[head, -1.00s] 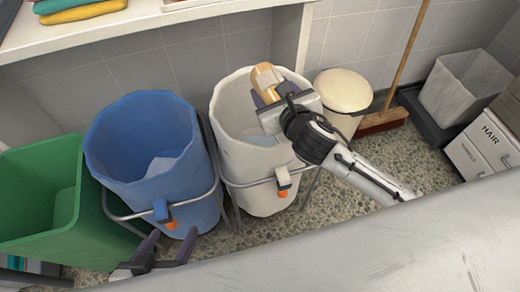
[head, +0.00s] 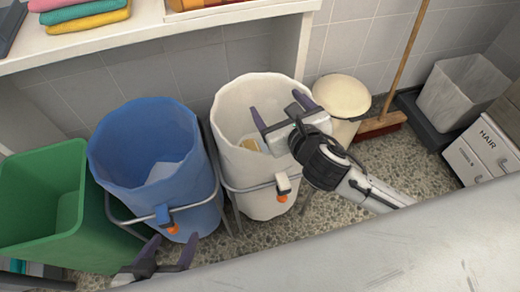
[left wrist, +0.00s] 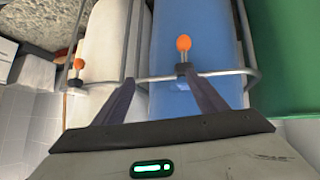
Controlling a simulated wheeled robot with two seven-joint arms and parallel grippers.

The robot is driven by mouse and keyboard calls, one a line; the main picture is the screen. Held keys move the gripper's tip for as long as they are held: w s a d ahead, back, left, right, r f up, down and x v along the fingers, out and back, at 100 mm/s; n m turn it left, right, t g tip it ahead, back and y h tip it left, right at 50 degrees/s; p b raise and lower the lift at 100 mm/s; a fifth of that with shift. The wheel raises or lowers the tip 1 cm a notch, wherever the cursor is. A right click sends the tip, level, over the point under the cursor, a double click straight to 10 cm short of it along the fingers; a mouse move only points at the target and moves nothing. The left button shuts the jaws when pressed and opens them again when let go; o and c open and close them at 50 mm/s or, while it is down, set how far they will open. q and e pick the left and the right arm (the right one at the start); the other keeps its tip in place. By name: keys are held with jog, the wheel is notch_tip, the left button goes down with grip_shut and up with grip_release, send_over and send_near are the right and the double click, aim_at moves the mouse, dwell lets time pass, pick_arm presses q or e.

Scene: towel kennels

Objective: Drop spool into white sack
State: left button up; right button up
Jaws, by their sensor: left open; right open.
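The white sack (head: 228,168) hangs open in a metal frame, right of the blue sack. The tan spool (head: 249,144) lies inside it, partly seen below the rim. My right gripper (head: 279,104) is open and empty above the white sack's mouth, apart from the spool. My left gripper (head: 171,244) is open and empty low in front of the blue sack. Its open fingers also show in the left wrist view (left wrist: 158,84), with the white and blue sacks beyond them.
The blue sack (head: 120,165) holds something pale. A green bin (head: 65,235) stands at left. A cream lidded bin (head: 342,96), a broom (head: 380,124) and a grey bin (head: 460,90) stand at right. A shelf (head: 150,40) with folded towels runs above. A pale surface (head: 400,255) crosses the front.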

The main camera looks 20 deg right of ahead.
jog(key=p+v, duration=0.1)
jog(key=v, duration=0.4)
jog(key=shift+s+r, duration=0.1)
jog(key=shift+s, duration=0.05)
